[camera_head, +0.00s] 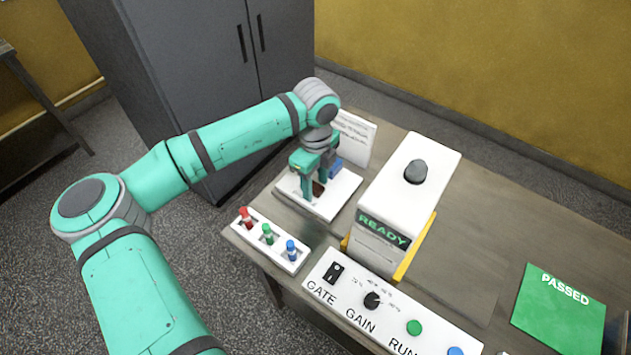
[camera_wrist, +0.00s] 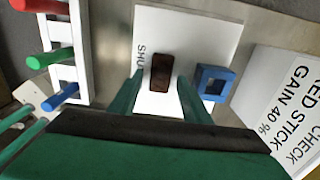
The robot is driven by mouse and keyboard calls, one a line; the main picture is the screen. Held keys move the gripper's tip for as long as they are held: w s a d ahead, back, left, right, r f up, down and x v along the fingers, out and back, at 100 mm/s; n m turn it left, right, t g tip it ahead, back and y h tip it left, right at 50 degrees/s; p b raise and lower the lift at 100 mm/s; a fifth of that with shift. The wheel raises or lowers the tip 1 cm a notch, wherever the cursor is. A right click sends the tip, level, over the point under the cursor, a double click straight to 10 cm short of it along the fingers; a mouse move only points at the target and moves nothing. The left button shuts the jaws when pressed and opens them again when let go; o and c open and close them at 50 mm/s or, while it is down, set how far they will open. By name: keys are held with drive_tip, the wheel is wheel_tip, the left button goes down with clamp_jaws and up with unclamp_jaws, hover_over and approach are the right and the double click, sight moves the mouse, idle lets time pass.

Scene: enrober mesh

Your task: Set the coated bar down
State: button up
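The coated bar (camera_wrist: 161,72) is a small dark brown block. In the wrist view it lies over the white board (camera_wrist: 205,30), which has printed letters on it. My gripper (camera_wrist: 161,84) is over the board with a finger on each side of the bar. A narrow gap shows between the bar and each finger, so the fingers look open. In the head view my gripper (camera_head: 318,180) points down at the white board (camera_head: 345,190), and the bar (camera_head: 318,189) shows partly between the fingers. I cannot tell whether the fingers touch the board.
A blue square piece (camera_wrist: 213,82) stands right of the bar. A white rack (camera_head: 266,240) holds red, green and blue sticks. A white machine (camera_head: 410,190) reads READY beside the board. A control panel (camera_head: 375,305) and a green PASSED mat (camera_head: 558,310) are further right.

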sight(316, 187)
drive_tip(key=shift+r, duration=0.1)
wheel_tip(316, 187, up, 12)
idle(0.6)
drive_tip(key=shift+r, duration=0.1)
idle(0.3)
